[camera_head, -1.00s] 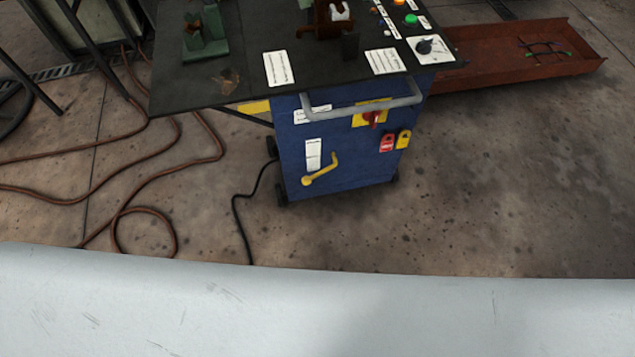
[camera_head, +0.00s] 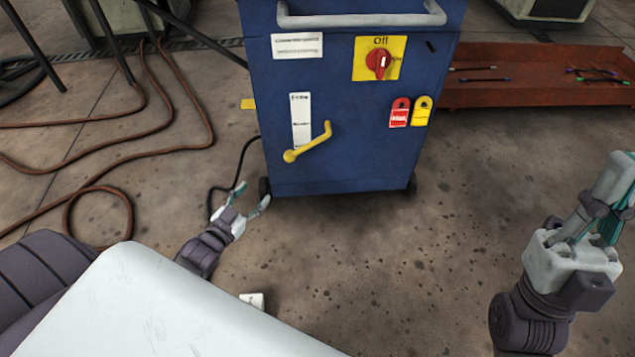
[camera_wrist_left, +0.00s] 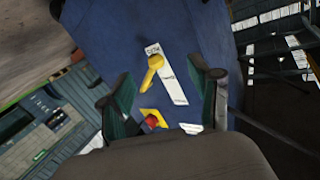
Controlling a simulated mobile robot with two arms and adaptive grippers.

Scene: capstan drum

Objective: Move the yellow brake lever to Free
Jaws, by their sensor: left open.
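The yellow brake lever (camera_head: 310,145) is on the front of the blue cabinet (camera_head: 350,170). Its round hub is at the lower left, and its arm slants up to the right with a bent end. A white label plate (camera_head: 300,118) stands upright just above the hub; its small print is unclear. My left gripper (camera_head: 250,198) is open and empty, below and left of the lever, apart from it. In the left wrist view the lever (camera_wrist_left: 152,70) shows ahead, between the open fingers (camera_wrist_left: 165,80). My right gripper (camera_head: 612,205) is at the right edge, away from the cabinet; its finger gap is unclear.
A grey handle bar (camera_head: 362,20) crosses the cabinet top. A red rotary switch (camera_head: 379,63) on a yellow plate and red (camera_head: 400,112) and yellow (camera_head: 421,111) tags are right of the lever. Brown hoses (camera_head: 150,165) lie at left. A rusty tray (camera_head: 540,92) sits behind right.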

